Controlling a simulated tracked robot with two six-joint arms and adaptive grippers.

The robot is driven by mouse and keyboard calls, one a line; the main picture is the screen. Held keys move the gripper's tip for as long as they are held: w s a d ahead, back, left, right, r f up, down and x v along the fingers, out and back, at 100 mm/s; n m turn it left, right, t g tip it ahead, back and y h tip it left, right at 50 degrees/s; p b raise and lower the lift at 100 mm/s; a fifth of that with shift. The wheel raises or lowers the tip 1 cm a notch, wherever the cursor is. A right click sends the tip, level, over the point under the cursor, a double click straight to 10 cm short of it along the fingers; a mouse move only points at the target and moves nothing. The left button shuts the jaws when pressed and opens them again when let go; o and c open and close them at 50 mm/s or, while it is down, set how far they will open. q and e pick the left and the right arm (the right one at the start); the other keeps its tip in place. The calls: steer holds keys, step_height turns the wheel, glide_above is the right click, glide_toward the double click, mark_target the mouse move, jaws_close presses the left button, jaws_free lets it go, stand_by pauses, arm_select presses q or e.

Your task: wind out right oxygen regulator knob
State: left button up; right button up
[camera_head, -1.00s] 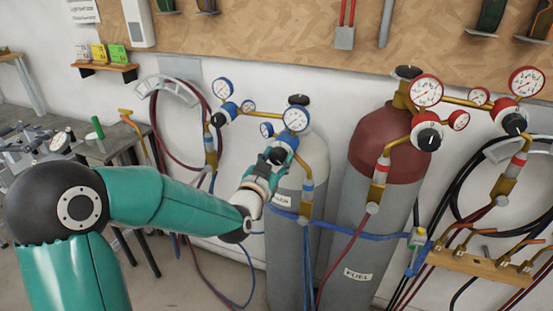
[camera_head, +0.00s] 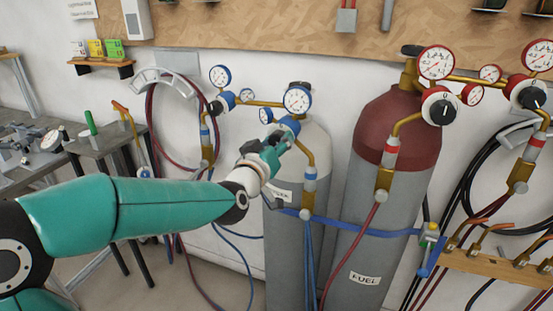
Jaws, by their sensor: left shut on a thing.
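The right oxygen regulator (camera_head: 289,126) is blue with brass fittings and sits at the top of the grey-white oxygen cylinder (camera_head: 311,150). Its large white gauge (camera_head: 297,100) faces me. A smaller blue gauge (camera_head: 266,115) is beside it. My left gripper (camera_head: 282,141) reaches in from the left and is shut on the regulator's knob, just below the large gauge. The fingers and wrist hide most of the knob, so its turn angle cannot be read. My right gripper is not in view.
A maroon-topped fuel cylinder (camera_head: 398,135) with red gauges stands close on the right. A blue strap (camera_head: 370,229) crosses both cylinders. Hoses hang below. A workbench (camera_head: 100,145) is at left.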

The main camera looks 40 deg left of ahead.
arm_select(q)
steer(key=n+b, duration=0.3)
steer(key=shift+f+n+b, duration=0.25)
steer(key=shift+n+b, duration=0.1)
steer(key=shift+n, duration=0.05)
steer(key=n+b, duration=0.3)
steer(key=shift+n, duration=0.3)
steer(key=n+b, duration=0.2)
steer(key=n, duration=0.2)
steer(key=shift+r+n, duration=0.1)
steer(key=shift+n, duration=0.2)
steer(key=n+b, duration=0.2)
steer(key=n, duration=0.2)
steer(key=shift+n, duration=0.3)
steer(key=o, duration=1.1)
steer(key=shift+a, duration=0.1)
steer(key=shift+o, duration=0.2)
steer(key=shift+s+r, duration=0.1)
